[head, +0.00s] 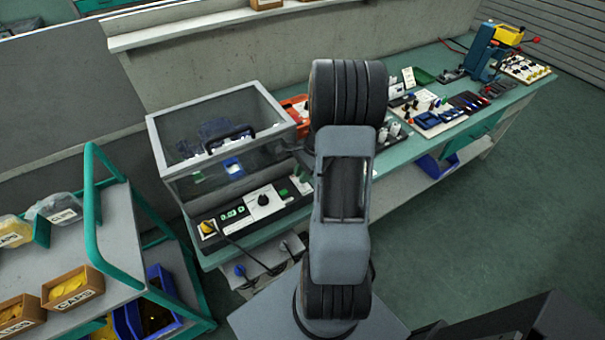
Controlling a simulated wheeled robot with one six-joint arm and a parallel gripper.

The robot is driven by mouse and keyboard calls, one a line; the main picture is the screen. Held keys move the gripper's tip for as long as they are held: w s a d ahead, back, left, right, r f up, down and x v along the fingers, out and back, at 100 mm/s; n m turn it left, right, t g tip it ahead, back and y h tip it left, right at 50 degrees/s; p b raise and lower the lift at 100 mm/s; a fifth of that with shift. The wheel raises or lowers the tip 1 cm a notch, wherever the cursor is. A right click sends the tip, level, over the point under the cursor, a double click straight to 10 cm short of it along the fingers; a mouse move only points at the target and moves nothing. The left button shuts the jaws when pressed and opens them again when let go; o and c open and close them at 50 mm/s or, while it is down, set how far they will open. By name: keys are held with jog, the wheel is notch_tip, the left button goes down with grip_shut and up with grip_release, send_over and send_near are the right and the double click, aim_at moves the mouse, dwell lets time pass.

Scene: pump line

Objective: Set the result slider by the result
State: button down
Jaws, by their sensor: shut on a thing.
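A dark control panel (285,216) runs along the front of the bench. It carries a yellow knob (208,228), small green-lit windows (233,212), a white plate with a black knob (263,199) and green parts (301,184) at its right end. I cannot tell which of these is the result slider, or read a result. Behind the panel stands a clear-walled case (190,130) with dark equipment and a small lit blue display (233,168) inside. My arm stands up in the middle of the view, just right of the panel. My gripper does not show.
The green bench (412,150) runs to the back right, with trays of small parts (437,118) and a blue press-like device (484,55). A green-framed cart (150,225) with boxes of caps (72,288) stands at left. The floor (500,220) at right is clear.

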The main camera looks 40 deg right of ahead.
jog(key=shift+s+a, duration=0.15)
jog(key=shift+s, duration=1.05)
jog(key=shift+w, duration=0.1)
jog(key=c, duration=1)
grip_release()
jog(key=shift+c, duration=0.2)
jog(key=v, duration=1.4)
jog(key=shift+f, duration=0.1)
